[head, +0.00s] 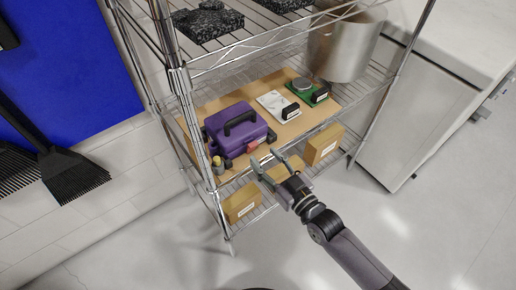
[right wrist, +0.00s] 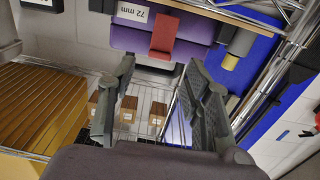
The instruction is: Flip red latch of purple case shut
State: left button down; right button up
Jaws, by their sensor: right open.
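The purple case (head: 236,129) with a black handle stands on a wooden board on the wire rack's middle shelf. Its red latch (head: 252,147) is on the front face, facing my right gripper. In the right wrist view the purple case (right wrist: 193,27) fills the top, and the red latch (right wrist: 164,37) shows as a flat tapered flap between and beyond my fingertips. My right gripper (head: 267,162) is open and empty, just in front of the case and apart from the latch. Whether the latch is fully seated cannot be told. My left gripper is not in view.
A small grey-and-yellow cylinder (head: 218,165) stands beside the case. A white plate (head: 277,105) and a green board (head: 307,92) lie right of it. Cardboard boxes (head: 241,203) sit on the shelf below. Chrome rack posts (head: 192,125) flank the shelf; open floor lies in front.

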aim_at(252, 148)
jog(key=x, duration=0.4)
jog(key=shift+w+a, duration=0.15)
jog(key=shift+w, duration=0.05)
